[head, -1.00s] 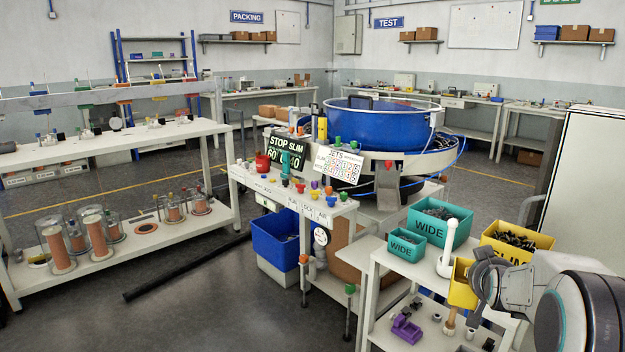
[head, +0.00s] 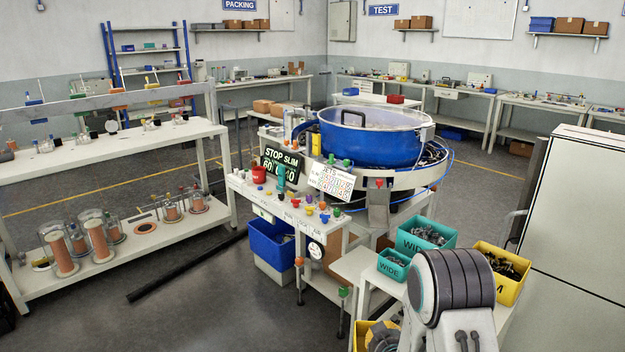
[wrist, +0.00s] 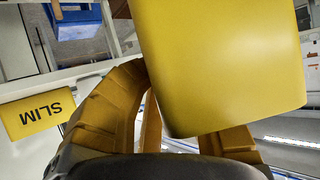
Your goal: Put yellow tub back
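A yellow tub (wrist: 220,65) fills the upper right of the wrist view, close to the camera. My gripper (wrist: 180,128) has its yellow-brown fingers against the tub's lower edge and appears shut on it; the exact contact is partly hidden. In the head view the held tub (head: 366,338) shows only in part at the bottom edge, left of my arm, and my gripper (head: 385,342) is mostly hidden by the arm. A second yellow tub (head: 512,289), full of dark parts, stands on the right side table. A yellow surface labelled SLIM (wrist: 38,115) is at left in the wrist view.
Two teal WIDE bins (head: 392,267) (head: 423,243) stand on the right table beside my arm. The blue bowl feeder (head: 365,143) and its bench, with coloured knobs, are behind. A white cabinet (head: 577,235) is at right. Open floor lies at lower left.

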